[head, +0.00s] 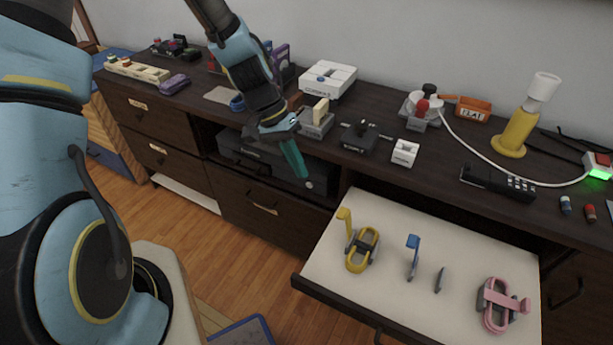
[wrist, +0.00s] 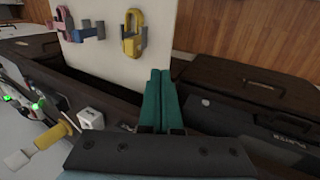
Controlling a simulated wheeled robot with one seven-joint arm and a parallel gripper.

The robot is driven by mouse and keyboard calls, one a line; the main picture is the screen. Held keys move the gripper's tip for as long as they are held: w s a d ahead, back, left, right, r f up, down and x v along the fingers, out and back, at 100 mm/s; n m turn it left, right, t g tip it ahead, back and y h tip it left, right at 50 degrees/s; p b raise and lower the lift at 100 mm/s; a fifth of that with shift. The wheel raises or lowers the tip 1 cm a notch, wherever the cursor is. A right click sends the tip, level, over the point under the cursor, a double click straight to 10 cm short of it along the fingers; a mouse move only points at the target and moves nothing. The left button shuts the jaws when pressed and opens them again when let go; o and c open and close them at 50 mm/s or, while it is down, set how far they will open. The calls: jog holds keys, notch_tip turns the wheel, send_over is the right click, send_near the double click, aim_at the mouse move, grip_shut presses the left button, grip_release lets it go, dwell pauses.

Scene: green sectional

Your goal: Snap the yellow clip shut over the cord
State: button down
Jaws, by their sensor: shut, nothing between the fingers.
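The yellow clip (head: 345,222) stands in the open, pale-lined drawer, its arm raised upright at the left. Beside it, a yellow looped cord (head: 361,253) lies over a dark grey base. The clip's arm is up, not over the loop. In the wrist view the yellow loop (wrist: 131,43) shows near the top, beyond my fingertips; the raised arm is hard to make out there. My gripper (head: 296,162) is shut and empty, its teal fingers pressed together. It hangs in front of the cabinet edge, left of the drawer and apart from the clip. Its fingers also show in the wrist view (wrist: 161,88).
The drawer (head: 430,300) also holds a blue upright clip (head: 412,255), a small grey piece (head: 439,280) and a pink clip with loop (head: 497,305). The cabinet top above carries a white block (head: 404,152), a black box (head: 360,140) and a yellow lamp (head: 518,130).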

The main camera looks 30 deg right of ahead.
jog(key=s+d+f+p, duration=0.3)
jog(key=s+d+f, duration=0.1)
jog(key=s+f, duration=0.3)
jog(key=shift+f, duration=0.4)
jog(key=shift+d, duration=0.1)
